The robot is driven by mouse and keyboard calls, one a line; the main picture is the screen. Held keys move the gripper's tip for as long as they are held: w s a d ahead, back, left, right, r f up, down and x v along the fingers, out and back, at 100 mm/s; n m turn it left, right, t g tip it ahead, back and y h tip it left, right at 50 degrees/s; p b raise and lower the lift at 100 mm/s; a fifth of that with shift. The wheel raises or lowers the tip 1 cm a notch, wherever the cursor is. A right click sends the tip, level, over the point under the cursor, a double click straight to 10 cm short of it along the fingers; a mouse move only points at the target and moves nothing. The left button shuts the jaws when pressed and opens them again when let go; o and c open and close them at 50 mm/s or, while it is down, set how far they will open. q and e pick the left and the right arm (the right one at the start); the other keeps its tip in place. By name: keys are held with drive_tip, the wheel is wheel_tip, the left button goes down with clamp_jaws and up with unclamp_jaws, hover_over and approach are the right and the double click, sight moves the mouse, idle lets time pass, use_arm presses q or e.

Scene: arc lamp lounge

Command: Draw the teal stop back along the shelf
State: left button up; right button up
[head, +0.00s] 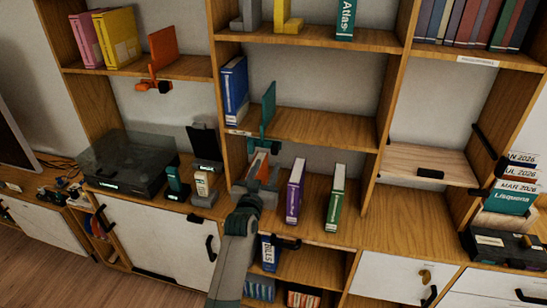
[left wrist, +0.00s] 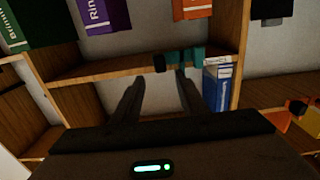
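The teal stop (head: 268,106) stands upright on the middle shelf. Its teal clamp (head: 262,146), with dark parts, hangs over the shelf's front edge; the clamp also shows in the left wrist view (left wrist: 184,57). Blue books (head: 234,88) stand to its left in the head view, with a small gap between. The shelf (head: 325,128) right of the stop is bare. My left gripper (head: 256,184) is below the clamp in the head view. In the left wrist view its two fingers (left wrist: 158,80) are apart with nothing between them, pointing towards the clamp without visible contact. My right gripper is out of view.
On the board below stand an orange-red book (head: 257,164) close behind my left gripper, a purple binder (head: 295,190) and a green binder (head: 336,197). An orange stop (head: 162,50) is on the shelf to the left. A turntable (head: 125,160) sits lower left.

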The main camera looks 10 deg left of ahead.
sight(274, 150)
use_arm(q)
drive_tip(key=w+b, duration=0.2)
drive_tip(key=w, duration=0.1)
drive_tip(key=w+b, duration=0.3)
drive_tip(key=w, duration=0.1)
drive_tip(key=shift+w+d+f, duration=0.1)
drive_tip(key=shift+w+f, duration=0.1)
drive_tip(key=shift+w, duration=0.05)
drive_tip(key=shift+w+r+b, duration=0.2)
drive_tip(key=shift+w+b, duration=0.45)
drive_tip(key=shift+w, duration=0.35)
drive_tip(key=shift+c, duration=0.3)
clamp_jaws()
